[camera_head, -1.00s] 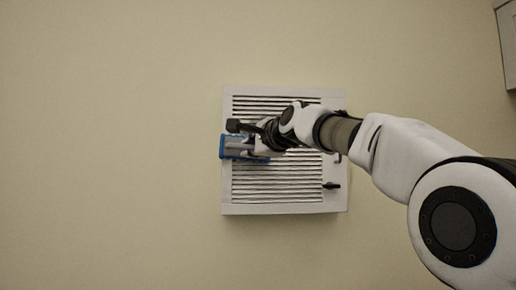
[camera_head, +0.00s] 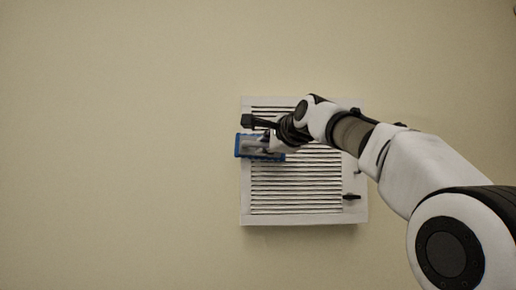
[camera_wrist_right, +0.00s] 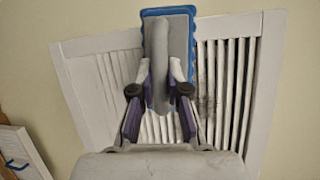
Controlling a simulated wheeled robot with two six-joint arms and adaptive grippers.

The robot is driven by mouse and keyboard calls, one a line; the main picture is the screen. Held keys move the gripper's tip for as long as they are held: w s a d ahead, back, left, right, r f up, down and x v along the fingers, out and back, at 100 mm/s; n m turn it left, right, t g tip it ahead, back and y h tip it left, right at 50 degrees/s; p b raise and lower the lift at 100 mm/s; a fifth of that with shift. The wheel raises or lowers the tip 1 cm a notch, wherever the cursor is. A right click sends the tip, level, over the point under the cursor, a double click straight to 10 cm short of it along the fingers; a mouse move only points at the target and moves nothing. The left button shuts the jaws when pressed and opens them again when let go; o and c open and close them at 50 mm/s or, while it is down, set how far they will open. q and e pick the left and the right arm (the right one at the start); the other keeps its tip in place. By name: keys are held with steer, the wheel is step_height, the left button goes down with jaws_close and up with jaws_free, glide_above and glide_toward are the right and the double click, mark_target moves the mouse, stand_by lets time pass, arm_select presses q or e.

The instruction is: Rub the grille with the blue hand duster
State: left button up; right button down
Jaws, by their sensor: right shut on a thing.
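The white slatted grille (camera_head: 297,190) is on the beige wall in the middle of the head view; it also shows in the right wrist view (camera_wrist_right: 237,85). A dark smudge shows on its slats just right of the duster in the wrist view. The blue hand duster (camera_head: 240,146) has a grey back and handle and lies over the grille's upper left part. In the wrist view the duster (camera_wrist_right: 180,20) covers some slats; whether it touches them I cannot tell. My right gripper (camera_wrist_right: 160,95) is shut on the duster's handle. My left gripper is not in view.
A small dark latch (camera_head: 351,197) sticks out at the grille's right side. A white framed object (camera_wrist_right: 18,150) stands at the lower left of the wrist view. The wall around the grille is bare in the head view.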

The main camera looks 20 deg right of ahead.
steer(key=shift+s+d, duration=0.25)
steer(key=shift+d, duration=0.5)
steer(key=shift+s+d, duration=0.2)
steer(key=shift+d, duration=0.5)
steer(key=shift+s+d, duration=1.5)
steer(key=shift+d, duration=3.85)
steer(key=shift+w+a+r, duration=0.5)
steer(key=shift+w+a, duration=0.05)
steer(key=shift+a, duration=1.35)
steer(key=shift+w+a+r, duration=0.5)
steer(key=shift+w+a, duration=0.05)
steer(key=shift+a, duration=1.4)
steer(key=shift+w+a+r, duration=0.5)
steer(key=shift+w+a, duration=0.05)
steer(key=shift+a, duration=1.35)
